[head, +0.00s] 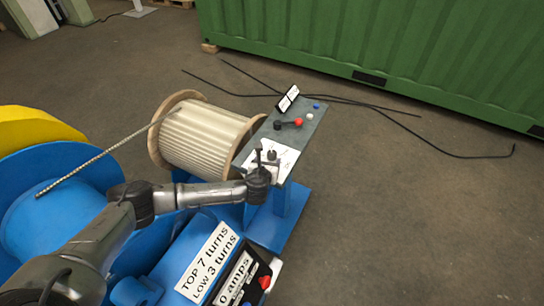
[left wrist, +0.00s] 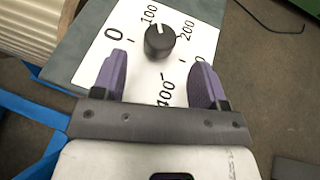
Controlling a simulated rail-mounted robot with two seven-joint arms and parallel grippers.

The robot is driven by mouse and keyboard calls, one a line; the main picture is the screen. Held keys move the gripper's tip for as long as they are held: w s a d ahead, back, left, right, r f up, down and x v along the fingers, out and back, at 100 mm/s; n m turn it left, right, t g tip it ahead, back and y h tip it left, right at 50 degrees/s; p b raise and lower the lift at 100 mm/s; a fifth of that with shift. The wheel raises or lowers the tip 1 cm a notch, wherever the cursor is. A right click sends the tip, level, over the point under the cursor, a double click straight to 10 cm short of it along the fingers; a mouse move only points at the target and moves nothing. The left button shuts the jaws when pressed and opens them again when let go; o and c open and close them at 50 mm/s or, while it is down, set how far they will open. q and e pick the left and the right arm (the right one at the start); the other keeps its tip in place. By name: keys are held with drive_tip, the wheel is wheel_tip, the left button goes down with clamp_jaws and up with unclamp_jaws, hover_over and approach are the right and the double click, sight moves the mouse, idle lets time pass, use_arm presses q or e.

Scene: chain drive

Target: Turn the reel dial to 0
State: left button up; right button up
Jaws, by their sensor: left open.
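The reel dial is a black round knob (left wrist: 160,41) with a white mark on its top. It sits on a white scale plate (left wrist: 92,66) printed 0, 100, 200 and 400, with another number partly hidden. The white mark points toward the top of the picture, near 100, away from the 0 at upper left. In the head view the plate (head: 287,160) lies on the near end of the grey panel. My left gripper (left wrist: 159,60) is open, its two purple fingers apart on either side and just short of the knob. My right gripper is not in view.
A wooden cable reel (head: 205,135) stands to the left. A blue machine with labels (head: 208,262) is below. Black cables lie on the floor behind.

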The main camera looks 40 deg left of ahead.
sight(271, 156)
use_arm(q)
drive_tip(key=shift+b+x, duration=0.95)
drive_tip(key=shift+x, duration=2.45)
